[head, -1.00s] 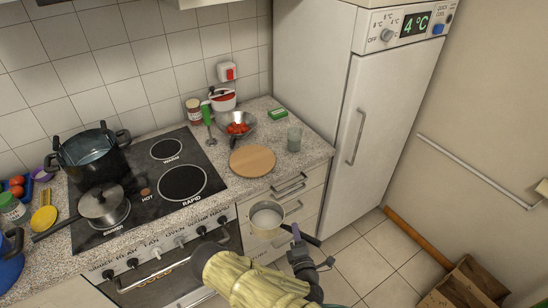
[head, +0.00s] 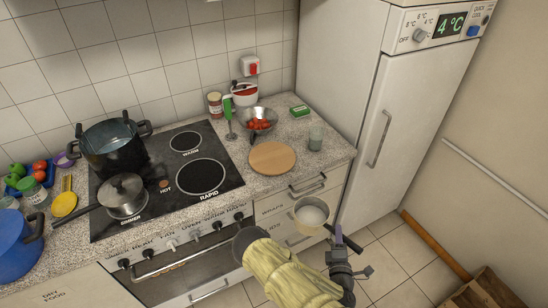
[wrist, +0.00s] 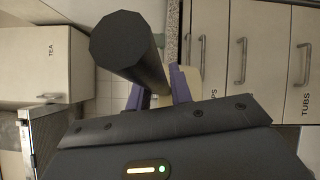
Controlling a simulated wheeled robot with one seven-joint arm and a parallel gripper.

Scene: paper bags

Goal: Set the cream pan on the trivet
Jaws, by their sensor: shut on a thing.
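The cream pan (head: 311,214) is held in front of the drawers, lower than the counter top, with its open top up. My gripper (head: 338,236) is shut on its dark handle, which also fills the upper middle of the wrist view (wrist: 125,45). In the wrist view the purple fingers (wrist: 158,88) sit either side of the handle, and the pan is mostly hidden behind it. A round wooden board (head: 272,158), seemingly the trivet, lies bare on the counter right of the hob, beyond and to the left of the pan.
A steel bowl of red pieces (head: 257,122) stands behind the board, and a glass (head: 315,136) stands to its right. The hob (head: 170,180) holds a black pot (head: 112,150) and a lidded saucepan (head: 122,196). The tall fridge (head: 400,120) stands at right.

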